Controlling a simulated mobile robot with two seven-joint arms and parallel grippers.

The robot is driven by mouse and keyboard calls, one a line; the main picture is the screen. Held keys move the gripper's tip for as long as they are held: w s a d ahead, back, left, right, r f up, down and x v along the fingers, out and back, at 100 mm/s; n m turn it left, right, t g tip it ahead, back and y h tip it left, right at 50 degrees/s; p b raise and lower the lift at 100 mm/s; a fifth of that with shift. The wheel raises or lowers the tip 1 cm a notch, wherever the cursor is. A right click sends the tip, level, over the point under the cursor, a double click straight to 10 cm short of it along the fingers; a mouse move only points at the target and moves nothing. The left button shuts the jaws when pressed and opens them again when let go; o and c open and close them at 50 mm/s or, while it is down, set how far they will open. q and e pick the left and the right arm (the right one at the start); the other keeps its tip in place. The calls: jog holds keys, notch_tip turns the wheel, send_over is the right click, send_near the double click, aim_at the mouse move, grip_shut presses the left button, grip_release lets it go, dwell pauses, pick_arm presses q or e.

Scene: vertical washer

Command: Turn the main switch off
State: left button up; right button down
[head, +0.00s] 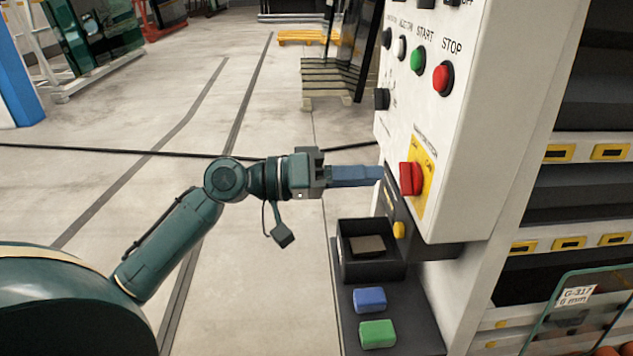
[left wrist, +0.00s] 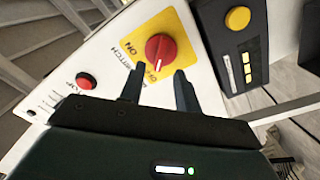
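The main switch is a red rotary knob (head: 411,178) on a yellow plate (head: 424,186), low on the white control panel. In the left wrist view the knob (left wrist: 160,48) sits just beyond my fingertips, with "ON" readable on its yellow plate (left wrist: 178,25). I cannot tell for sure which mark the knob points to. My left gripper (head: 378,173) reaches in from the left, level with the knob. In the left wrist view its two fingers (left wrist: 157,84) are apart, with nothing between them, and appear just short of the knob. My right gripper is not in view.
Green start (head: 417,60) and red stop (head: 441,78) buttons are higher on the white panel (head: 470,150). A dark open box (head: 355,270), a blue block (head: 370,299) and a green block (head: 377,333) are below. Shelving stands right; the floor left is mostly clear.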

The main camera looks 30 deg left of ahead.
pick_arm(q)
jog(key=b+v, duration=0.2)
jog(key=v, duration=0.7)
jog(key=shift+s, duration=0.1)
